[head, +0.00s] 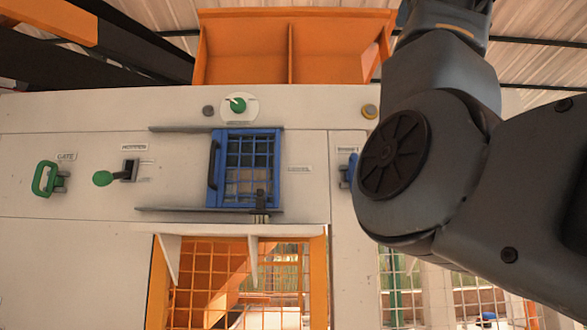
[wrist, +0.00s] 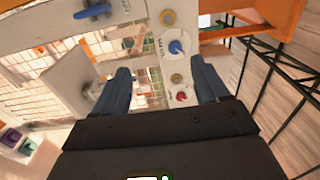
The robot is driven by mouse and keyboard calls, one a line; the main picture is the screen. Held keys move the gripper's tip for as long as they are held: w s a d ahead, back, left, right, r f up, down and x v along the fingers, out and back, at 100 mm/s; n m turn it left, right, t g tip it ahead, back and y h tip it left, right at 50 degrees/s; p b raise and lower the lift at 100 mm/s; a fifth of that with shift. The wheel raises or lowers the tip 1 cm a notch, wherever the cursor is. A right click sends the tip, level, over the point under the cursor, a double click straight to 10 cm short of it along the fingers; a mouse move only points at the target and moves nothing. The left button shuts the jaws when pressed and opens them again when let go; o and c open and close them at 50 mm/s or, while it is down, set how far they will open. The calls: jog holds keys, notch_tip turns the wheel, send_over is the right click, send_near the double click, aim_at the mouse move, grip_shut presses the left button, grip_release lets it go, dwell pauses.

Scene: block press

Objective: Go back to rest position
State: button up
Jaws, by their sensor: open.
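My gripper (wrist: 163,78) shows in the wrist view with its two blue fingers apart and nothing between them. The fingers point toward the machine's white panel; I cannot tell how near they are. In the head view my arm fills the right side, and the gripper itself is out of sight. The white machine front (head: 90,245) carries a blue mesh door (head: 274,170), which covers its opening. A green gate handle (head: 46,179) and a green-knobbed lever (head: 104,178) are on the left.
An orange hopper (head: 245,45) stands on top. A green knob (head: 237,104) and yellow button (head: 370,111) sit above the door. The wrist view shows a blue knob (wrist: 176,47), a red button (wrist: 181,97) and a blue handle (wrist: 94,11).

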jog(key=w+f+n+h, duration=0.15)
jog(key=w+f, duration=0.35)
jog(key=f, duration=0.6)
jog(key=w+f+n, duration=0.2)
jog(key=w+f, duration=0.3)
jog(key=f, duration=0.7)
jog(key=w+f+n+h, duration=0.15)
jog(key=w+f, duration=0.35)
jog(key=f, duration=0.6)
jog(key=s+d+f+n+g+y, duration=0.1)
jog(key=s+f+n, duration=0.25)
jog(key=f, duration=1.25)
jog(key=s+f+n, duration=0.2)
jog(key=s+f, duration=0.2)
jog(key=f, duration=1.2)
jog(key=s+f+n+y, duration=0.1)
jog(key=s+f+n, duration=0.2)
jog(key=s+f, duration=0.85)
jog(key=s+f+n+y, duration=0.1)
jog(key=s+f+n, duration=0.2)
jog(key=s+f, duration=0.85)
jog(key=s+r+n+g, duration=0.1)
jog(key=s+r, duration=0.2)
jog(key=s, duration=1.2)
jog(key=s+r+n+g, duration=0.1)
jog(key=s+r, duration=0.2)
jog(key=s, duration=1.2)
jog(key=shift+a+r+y, duration=0.3)
jog(key=shift+a, duration=0.15)
